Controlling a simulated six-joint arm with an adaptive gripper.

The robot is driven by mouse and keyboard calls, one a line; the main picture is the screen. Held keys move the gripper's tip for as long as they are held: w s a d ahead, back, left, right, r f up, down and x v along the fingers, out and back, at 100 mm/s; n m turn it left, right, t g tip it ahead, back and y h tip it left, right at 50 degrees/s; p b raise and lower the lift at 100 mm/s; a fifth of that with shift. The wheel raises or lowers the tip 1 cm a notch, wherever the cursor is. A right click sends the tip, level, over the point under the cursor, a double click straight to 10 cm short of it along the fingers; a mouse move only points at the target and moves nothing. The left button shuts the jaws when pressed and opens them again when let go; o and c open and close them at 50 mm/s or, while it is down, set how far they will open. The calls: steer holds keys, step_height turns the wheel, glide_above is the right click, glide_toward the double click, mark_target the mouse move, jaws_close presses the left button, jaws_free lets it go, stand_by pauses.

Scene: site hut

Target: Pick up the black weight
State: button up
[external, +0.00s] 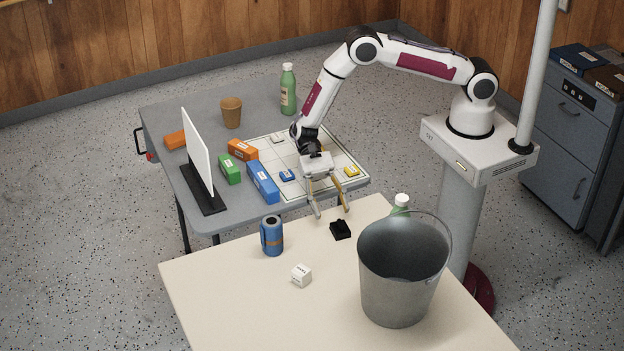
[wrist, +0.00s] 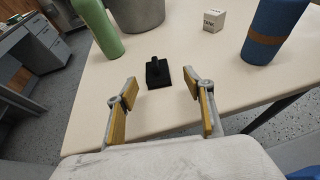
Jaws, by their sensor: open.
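The black weight (external: 340,229) lies on the cream table near its far edge in the external view. In the wrist view the black weight (wrist: 158,72) is ahead of my gripper, roughly centred between the fingers. My gripper (external: 331,214) is open and empty, at the table's far edge and just short of the weight. Its two yellow-padded fingers (wrist: 161,108) are spread apart and do not touch the weight.
On the cream table (external: 215,291), a metal bucket (external: 398,285) stands right of the weight, with a green bottle (external: 400,204) behind it. A blue cylinder (external: 272,236) and white cube (external: 301,275) are on the left. The grey table (external: 180,115) behind holds blocks and a white panel (external: 197,150).

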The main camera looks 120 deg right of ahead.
mark_target(338, 220)
steer(key=shift+x, duration=0.85)
steer(key=shift+s+x, duration=0.2)
steer(key=shift+x, duration=0.75)
steer(key=shift+s+x, duration=0.2)
steer(key=shift+x, duration=1.55)
steer(key=shift+c, duration=0.4)
steer(key=shift+r, duration=0.1)
jaws_close()
steer(key=shift+r, duration=0.1)
